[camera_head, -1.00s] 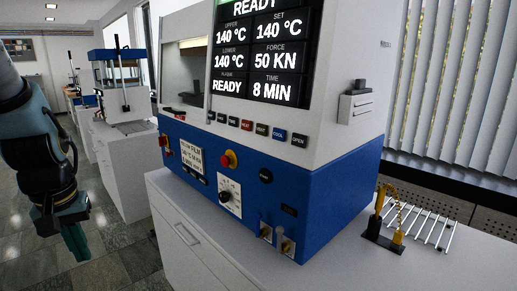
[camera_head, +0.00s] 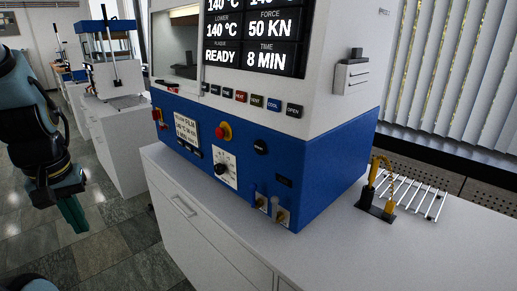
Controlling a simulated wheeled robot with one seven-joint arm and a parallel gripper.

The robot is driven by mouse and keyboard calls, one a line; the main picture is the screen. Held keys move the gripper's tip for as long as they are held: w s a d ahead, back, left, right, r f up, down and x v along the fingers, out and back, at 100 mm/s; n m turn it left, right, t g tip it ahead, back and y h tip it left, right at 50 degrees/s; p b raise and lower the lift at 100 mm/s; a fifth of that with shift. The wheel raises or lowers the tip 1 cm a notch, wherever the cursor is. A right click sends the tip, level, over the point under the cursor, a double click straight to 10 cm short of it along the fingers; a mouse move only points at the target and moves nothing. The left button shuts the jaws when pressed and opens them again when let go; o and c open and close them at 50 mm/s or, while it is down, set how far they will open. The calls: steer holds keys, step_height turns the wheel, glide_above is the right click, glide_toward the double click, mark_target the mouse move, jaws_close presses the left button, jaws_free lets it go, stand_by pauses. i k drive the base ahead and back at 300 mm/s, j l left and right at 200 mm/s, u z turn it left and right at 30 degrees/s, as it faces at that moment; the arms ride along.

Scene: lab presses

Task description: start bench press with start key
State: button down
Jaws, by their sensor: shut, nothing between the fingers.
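The bench press (camera_head: 310,160) is a large white and blue machine on a white cabinet in the middle of the view. Its display (camera_head: 255,38) reads READY, 140 °C, 50 KN and 8 MIN. A row of small keys (camera_head: 241,96) runs below the display. The right-hand ones appear to read HEAT, VENT, COOL and OPEN; the labels on the left ones are too small to read, so I cannot tell which is the start key. My gripper (camera_head: 73,214) is shut and empty, pointing down over the floor at the left, well apart from the press.
A yellow-handled tool stand (camera_head: 378,200) and a wire rack (camera_head: 415,193) sit at right. Another press (camera_head: 112,65) stands behind. Floor between is clear.

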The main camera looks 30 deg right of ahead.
mark_target(260, 148)
steer(key=i+j, duration=1.05)
steer(key=j+z, duration=0.1)
steer(key=z, duration=1.6)
